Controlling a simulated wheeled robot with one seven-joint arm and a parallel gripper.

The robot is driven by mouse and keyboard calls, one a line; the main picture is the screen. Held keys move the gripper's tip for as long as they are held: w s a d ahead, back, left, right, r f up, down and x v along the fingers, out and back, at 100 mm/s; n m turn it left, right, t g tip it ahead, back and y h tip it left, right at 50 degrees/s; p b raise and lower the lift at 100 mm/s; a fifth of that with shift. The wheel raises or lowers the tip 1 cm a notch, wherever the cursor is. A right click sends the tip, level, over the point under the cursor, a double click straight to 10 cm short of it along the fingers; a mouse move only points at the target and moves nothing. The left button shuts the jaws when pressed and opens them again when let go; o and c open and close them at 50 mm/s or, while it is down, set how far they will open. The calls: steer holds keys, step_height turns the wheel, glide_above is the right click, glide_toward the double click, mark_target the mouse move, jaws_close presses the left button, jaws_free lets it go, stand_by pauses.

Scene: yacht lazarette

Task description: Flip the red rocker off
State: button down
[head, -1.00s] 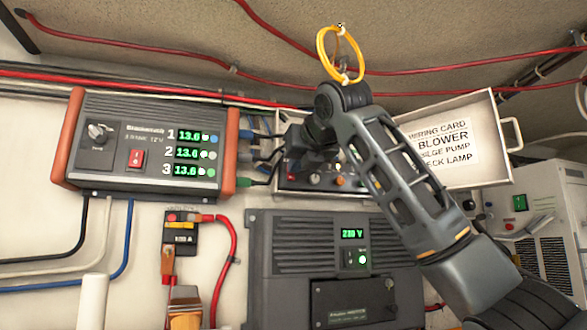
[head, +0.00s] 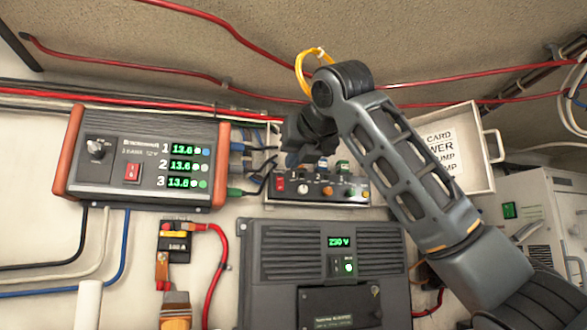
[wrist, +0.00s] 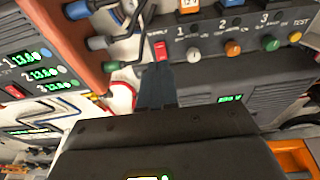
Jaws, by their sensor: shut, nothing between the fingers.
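My gripper (head: 294,160) is shut and empty, in front of the panel's upper left part. In the wrist view my shut gripper (wrist: 158,68) points at the rocker and overlaps its lower edge; I cannot tell whether they touch. A second red rocker (head: 133,172) is on the charger (head: 100,140) at left. Which way either rocker is tipped is unclear.
Cables run from the charger toward the panel's left side. A dark unit reading 230 V (head: 255,280) is mounted below. An open lid with a label card (head: 440,150) stands right of the panel, partly behind my arm. Red cables (head: 230,85) cross above.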

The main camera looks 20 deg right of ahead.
steer(key=s+r+b, duration=0.1)
steer(key=s+r, duration=0.2)
steer(key=s, duration=0.3)
steer(key=shift+s, duration=0.2)
steer(key=shift+d, duration=0.1)
stand_by(0.3)
